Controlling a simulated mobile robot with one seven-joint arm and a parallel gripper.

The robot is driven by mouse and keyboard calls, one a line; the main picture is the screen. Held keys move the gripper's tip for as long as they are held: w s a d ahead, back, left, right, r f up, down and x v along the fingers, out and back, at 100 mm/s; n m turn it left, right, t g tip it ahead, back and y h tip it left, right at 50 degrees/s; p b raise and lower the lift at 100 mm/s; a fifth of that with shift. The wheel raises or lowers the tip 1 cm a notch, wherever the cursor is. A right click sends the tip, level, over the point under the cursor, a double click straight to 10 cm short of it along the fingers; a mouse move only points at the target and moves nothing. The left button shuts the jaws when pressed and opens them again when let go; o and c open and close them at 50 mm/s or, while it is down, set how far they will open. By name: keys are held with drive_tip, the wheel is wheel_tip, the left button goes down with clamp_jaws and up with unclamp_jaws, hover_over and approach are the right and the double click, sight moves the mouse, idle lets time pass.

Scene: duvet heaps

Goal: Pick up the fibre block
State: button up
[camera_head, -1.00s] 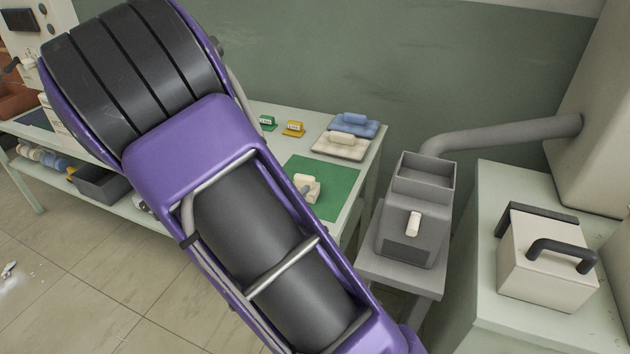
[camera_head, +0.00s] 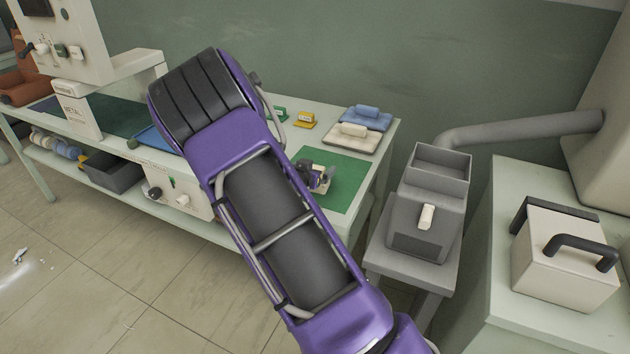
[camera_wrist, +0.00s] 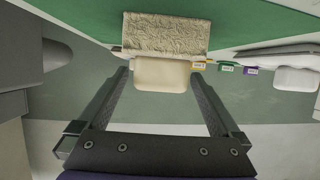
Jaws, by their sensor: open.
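The fibre block shows in the wrist view as a cream slab (camera_wrist: 167,33) with a rough, textured face and a smooth cream grip piece (camera_wrist: 160,76) towards me. It is on the green mat (camera_head: 342,180). My gripper (camera_wrist: 162,82) is open, with one finger on each side of the smooth piece and a gap visible on both sides. In the head view my gripper (camera_head: 318,178) is over the mat and mostly hides the block. I cannot tell how high the fingertips are above the mat.
Behind the mat are a white pad (camera_head: 351,138), a blue pad (camera_head: 366,116), a yellow tag (camera_head: 305,121) and a green tag (camera_head: 279,113). A grey hopper machine (camera_head: 427,212) stands right of the bench. A cream box with dark handles (camera_head: 563,258) is further right.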

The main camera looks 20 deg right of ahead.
sight(318, 166)
drive_tip(key=shift+x, duration=1.55)
drive_tip(key=shift+a, duration=0.1)
drive_tip(key=c, duration=1.3)
